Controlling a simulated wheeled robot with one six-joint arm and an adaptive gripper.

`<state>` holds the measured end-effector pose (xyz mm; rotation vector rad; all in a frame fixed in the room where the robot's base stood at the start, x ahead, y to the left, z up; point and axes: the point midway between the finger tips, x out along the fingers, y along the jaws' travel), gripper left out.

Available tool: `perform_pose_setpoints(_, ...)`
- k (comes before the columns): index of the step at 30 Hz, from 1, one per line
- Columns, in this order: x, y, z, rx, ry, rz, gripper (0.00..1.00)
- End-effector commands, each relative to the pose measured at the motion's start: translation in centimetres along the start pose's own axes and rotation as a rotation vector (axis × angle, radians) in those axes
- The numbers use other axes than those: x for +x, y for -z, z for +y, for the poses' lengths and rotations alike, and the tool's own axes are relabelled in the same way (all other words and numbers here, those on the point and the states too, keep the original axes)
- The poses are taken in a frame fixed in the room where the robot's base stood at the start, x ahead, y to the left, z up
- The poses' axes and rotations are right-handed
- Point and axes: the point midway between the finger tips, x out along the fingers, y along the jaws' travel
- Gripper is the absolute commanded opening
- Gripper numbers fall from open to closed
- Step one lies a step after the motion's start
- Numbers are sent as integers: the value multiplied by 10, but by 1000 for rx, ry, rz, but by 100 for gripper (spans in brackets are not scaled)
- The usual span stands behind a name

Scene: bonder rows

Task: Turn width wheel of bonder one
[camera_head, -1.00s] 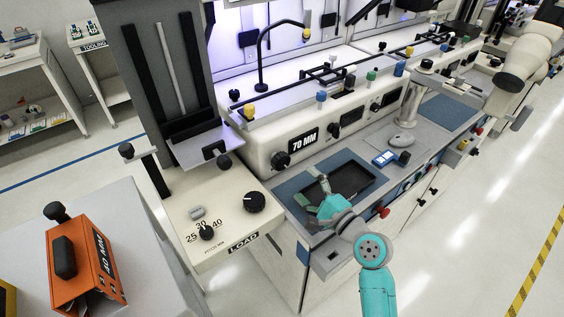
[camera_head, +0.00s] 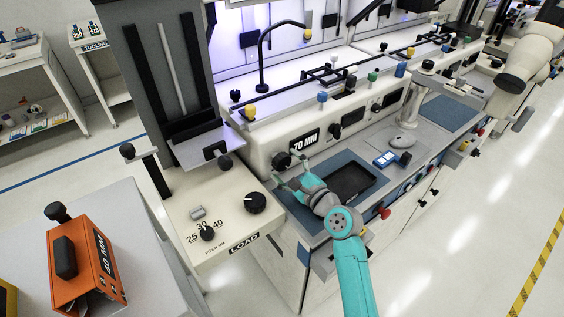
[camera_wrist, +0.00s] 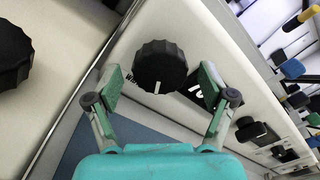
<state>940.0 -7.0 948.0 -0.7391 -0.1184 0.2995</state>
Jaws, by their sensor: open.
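The width wheel (camera_head: 281,160) is a black knob on bonder one's cream front panel, left of the 70 MM display (camera_head: 305,142). In the wrist view the wheel (camera_wrist: 160,62) is fluted, with a white mark at its lower edge; a partly hidden label is beside it. My gripper (camera_head: 289,171) is in front of the wheel. In the wrist view my gripper (camera_wrist: 161,84) is open, one finger on each side of the wheel, with visible gaps. I cannot tell how far the fingertips are from the panel.
A black tray (camera_head: 349,181) lies on the bench below. The load unit (camera_head: 205,257) with its black knobs (camera_head: 255,202) stands at the left. An orange 40 MM box (camera_head: 85,265) is further left. A blue-screened device (camera_head: 385,159) is to the right.

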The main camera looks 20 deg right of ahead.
Motion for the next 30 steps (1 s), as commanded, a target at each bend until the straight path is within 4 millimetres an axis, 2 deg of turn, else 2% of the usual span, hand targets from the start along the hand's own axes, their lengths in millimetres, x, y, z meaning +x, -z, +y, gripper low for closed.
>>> perform_pose_setpoints(6, 19, 1, 0, -1, -1, 1, 82)
perform_pose_setpoints(16, 22, 0, 0, -1, 0, 1, 82)
perform_pose_setpoints(17, 22, 0, 0, -1, 0, 1, 77)
perform_pose_setpoints(21, 22, 0, 0, -1, 0, 1, 42)
perform_pose_setpoints(24, 22, 0, 0, -1, 0, 1, 22)
perform_pose_setpoints(30, 22, 0, 0, -9, -1, 1, 22)
